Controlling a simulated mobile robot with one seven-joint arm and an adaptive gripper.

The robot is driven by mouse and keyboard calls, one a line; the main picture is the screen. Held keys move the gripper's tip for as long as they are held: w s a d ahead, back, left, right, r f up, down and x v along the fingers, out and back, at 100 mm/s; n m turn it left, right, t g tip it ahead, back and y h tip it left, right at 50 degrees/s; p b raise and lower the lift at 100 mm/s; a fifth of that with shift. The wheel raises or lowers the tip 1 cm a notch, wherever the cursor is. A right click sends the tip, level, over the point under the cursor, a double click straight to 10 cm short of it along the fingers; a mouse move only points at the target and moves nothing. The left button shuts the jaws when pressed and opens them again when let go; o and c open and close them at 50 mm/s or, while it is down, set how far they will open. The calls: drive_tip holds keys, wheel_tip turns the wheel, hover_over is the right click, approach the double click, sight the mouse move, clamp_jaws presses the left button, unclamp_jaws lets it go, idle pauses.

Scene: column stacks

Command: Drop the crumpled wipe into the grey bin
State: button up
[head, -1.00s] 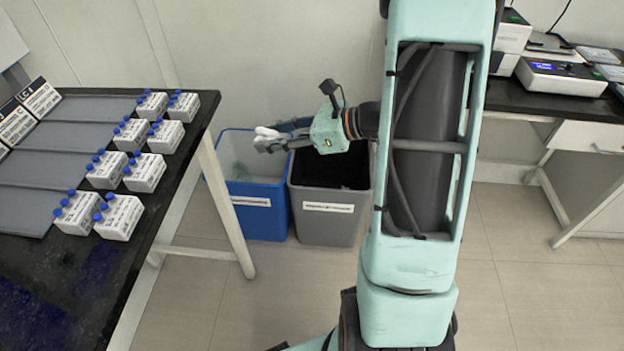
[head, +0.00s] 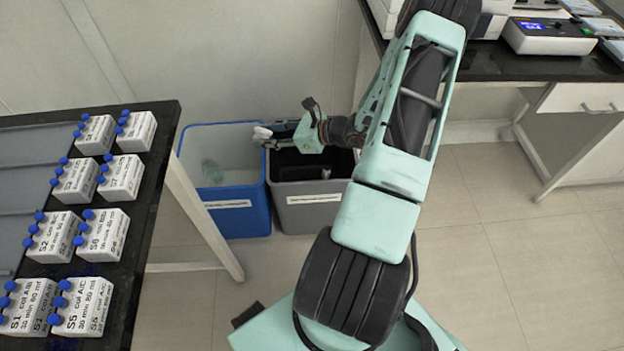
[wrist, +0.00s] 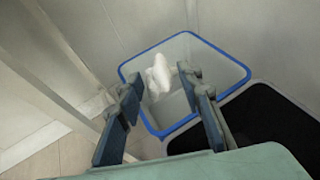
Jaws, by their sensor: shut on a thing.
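The crumpled wipe (head: 262,133) is a small white bundle at the tips of my gripper (head: 271,137). In the wrist view the wipe (wrist: 158,75) sits between the two fingertips, and my gripper (wrist: 161,82) is shut on it. The grey bin (head: 312,214) has a dark inside and a white label, and stands right of the blue bin. In the head view the wipe appears near the border between the two bins. In the wrist view it appears against the blue bin's opening, with the grey bin's dark opening (wrist: 270,125) to the right.
The blue bin (head: 240,218) holds something translucent and touches or nearly touches the grey bin. A black table (head: 150,200) with several white bottle boxes (head: 85,305) stands at left. A bench (head: 480,62) with instruments is at back right. Floor at right is clear.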

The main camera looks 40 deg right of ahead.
drive_tip(key=d+f+m+t+h+b, duration=0.1)
drive_tip(key=d+f+m+h, duration=0.3)
drive_tip(key=d, duration=0.5)
drive_tip(key=d+f+m+t+h, duration=0.2)
drive_tip(key=d+f+h, duration=0.1)
drive_tip(key=d+f, duration=0.5)
drive_tip(key=shift+g, duration=0.3)
drive_tip(key=f+b, duration=0.1)
drive_tip(key=b, duration=0.1)
drive_tip(key=f+b, duration=0.3)
drive_tip(key=b, duration=0.1)
drive_tip(key=shift+s+d+f, duration=0.3)
drive_tip(key=shift+s+d, duration=0.1)
drive_tip(key=o, duration=0.8)
drive_tip(key=shift+o, duration=0.2)
drive_tip(key=shift+s, duration=0.1)
